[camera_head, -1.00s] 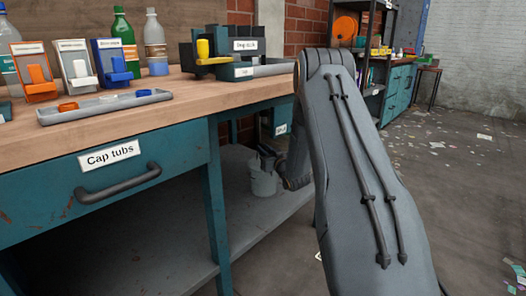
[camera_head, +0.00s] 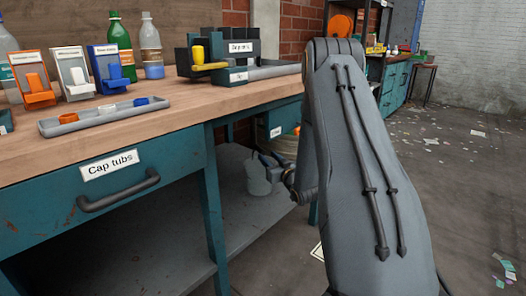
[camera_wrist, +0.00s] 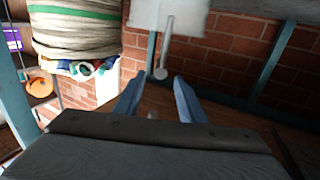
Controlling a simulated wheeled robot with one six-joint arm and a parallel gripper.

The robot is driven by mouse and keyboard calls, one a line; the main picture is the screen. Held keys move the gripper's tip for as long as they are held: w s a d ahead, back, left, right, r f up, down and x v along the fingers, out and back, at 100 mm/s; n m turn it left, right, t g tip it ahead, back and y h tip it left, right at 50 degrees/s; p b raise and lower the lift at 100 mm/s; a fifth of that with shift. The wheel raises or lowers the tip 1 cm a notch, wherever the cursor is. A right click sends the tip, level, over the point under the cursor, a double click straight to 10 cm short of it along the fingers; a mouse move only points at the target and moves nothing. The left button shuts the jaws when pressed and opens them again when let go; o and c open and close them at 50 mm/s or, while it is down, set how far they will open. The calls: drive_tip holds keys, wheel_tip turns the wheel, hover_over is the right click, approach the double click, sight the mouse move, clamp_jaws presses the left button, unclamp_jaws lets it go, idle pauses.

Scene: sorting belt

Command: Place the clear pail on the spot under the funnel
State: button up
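The clear pail (camera_head: 258,179) stands on the grey lower shelf under the bench, in the head view. In the wrist view a pale, translucent body, likely this pail (camera_wrist: 172,18), shows at the top edge with a thin grey strip hanging from it. My gripper (camera_head: 266,160) is just right of the pail in the head view, partly overlapping its upper side. In the wrist view my gripper (camera_wrist: 158,92) has its two blue fingers apart with nothing seen between them, and the pale body is beyond the tips. I cannot make out the funnel or the spot under it.
The teal bench (camera_head: 135,177) with its Cap tubs drawer stands close at left. Bottles, dispensers and a grey cap tray (camera_head: 105,115) stand on top. A pale round container (camera_wrist: 75,35) with coloured bits shows in the wrist view. Open floor (camera_head: 460,190) lies at right.

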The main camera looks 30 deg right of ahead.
drive_tip(key=s, duration=0.3)
drive_tip(key=shift+s+a+p, duration=0.1)
drive_tip(key=shift+s+p, duration=0.05)
drive_tip(key=shift+p, duration=0.2)
